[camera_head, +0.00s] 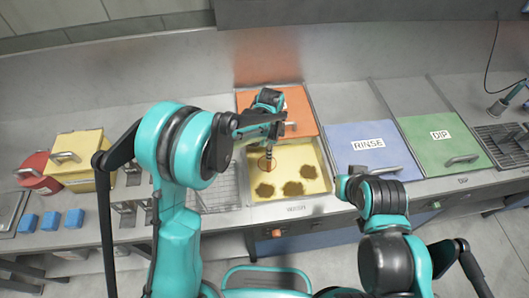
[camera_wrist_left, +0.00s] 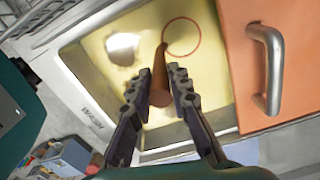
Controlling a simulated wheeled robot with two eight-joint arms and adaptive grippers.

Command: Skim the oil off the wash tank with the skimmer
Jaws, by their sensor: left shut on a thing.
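The wash tank (camera_head: 255,215) is open and holds yellow liquid, with brown oil patches (camera_head: 293,188) on its near half and right side. My left gripper (camera_head: 268,146) is over the tank's back left part, shut on the skimmer (camera_head: 265,164), whose ring hangs over the liquid. In the left wrist view, the gripper's fingers (camera_wrist_left: 160,88) close around the skimmer's brown handle (camera_wrist_left: 159,72). The thin ring (camera_wrist_left: 181,20) shows against the yellow liquid; I cannot tell whether it touches. My right arm is at the lower right; its fingers do not show.
An orange lid (camera_head: 302,115) stands behind the tank. The blue rinse lid (camera_head: 365,160) and green dip lid (camera_head: 440,148) are to the right. A wire rack (camera_head: 222,190) is directly left. Farther left are a yellow box (camera_head: 80,155), a red pot (camera_head: 38,170) and blue blocks (camera_head: 50,221).

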